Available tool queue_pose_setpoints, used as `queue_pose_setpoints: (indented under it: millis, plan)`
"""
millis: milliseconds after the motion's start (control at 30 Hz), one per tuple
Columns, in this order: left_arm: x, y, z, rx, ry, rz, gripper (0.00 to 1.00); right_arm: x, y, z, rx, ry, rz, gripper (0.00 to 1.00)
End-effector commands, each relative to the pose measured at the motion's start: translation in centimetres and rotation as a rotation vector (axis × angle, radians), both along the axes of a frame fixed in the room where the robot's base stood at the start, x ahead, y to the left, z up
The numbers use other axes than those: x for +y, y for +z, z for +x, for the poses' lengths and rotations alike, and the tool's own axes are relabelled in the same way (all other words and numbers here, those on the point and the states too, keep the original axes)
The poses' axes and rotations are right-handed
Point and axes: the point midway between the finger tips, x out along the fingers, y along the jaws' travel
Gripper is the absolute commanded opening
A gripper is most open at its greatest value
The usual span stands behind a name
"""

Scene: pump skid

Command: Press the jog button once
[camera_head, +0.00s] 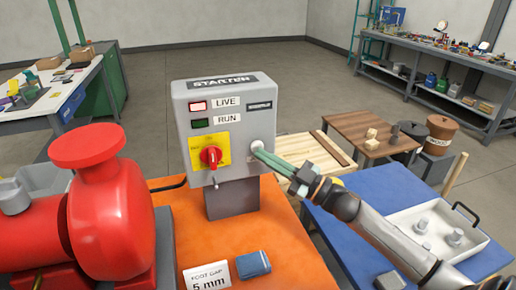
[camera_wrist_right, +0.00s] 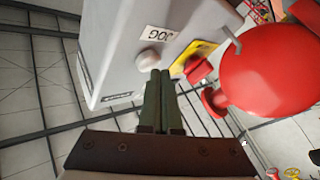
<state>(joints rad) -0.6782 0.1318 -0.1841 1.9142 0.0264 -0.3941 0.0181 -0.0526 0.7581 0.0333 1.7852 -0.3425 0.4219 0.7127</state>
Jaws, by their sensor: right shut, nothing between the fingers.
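The grey starter box (camera_head: 222,95) stands on a post on the orange bench top. Its pale round jog button (camera_head: 256,145) is on the right of its front face. In the wrist view the button (camera_wrist_right: 149,59) sits beside a JOG label (camera_wrist_right: 160,34). My right gripper (camera_head: 260,152) is shut and empty, its fingertips right at the button. In the wrist view the closed green fingertips (camera_wrist_right: 159,73) are beside the button's lower right edge; I cannot tell whether they touch. My left gripper is not in view.
A red rotary switch (camera_head: 210,156) on a yellow plate is left of the button. A red pump (camera_head: 105,190) stands at the left. A blue block (camera_head: 253,263) and a "foot gap 5 mm" card (camera_head: 207,275) lie in front. A white tray (camera_head: 475,259) is at the right.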

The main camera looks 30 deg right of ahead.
Motion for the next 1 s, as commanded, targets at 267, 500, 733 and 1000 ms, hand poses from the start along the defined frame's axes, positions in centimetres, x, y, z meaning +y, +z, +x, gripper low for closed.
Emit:
queue_pose_setpoints:
  millis: [267,500,733,1000]
  plan:
    - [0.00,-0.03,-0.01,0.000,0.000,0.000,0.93,-0.09,0.00,0.34,0.000,0.000,0.000,0.00]
    - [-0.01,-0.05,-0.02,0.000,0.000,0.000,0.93,-0.15,0.00,0.63,0.000,0.000,0.000,0.00]
    - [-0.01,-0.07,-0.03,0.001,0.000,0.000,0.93,-0.19,-0.01,0.83,0.000,0.000,0.001,0.00]
    - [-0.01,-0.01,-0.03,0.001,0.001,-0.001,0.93,-0.19,0.01,0.78,0.001,0.000,0.001,0.00]
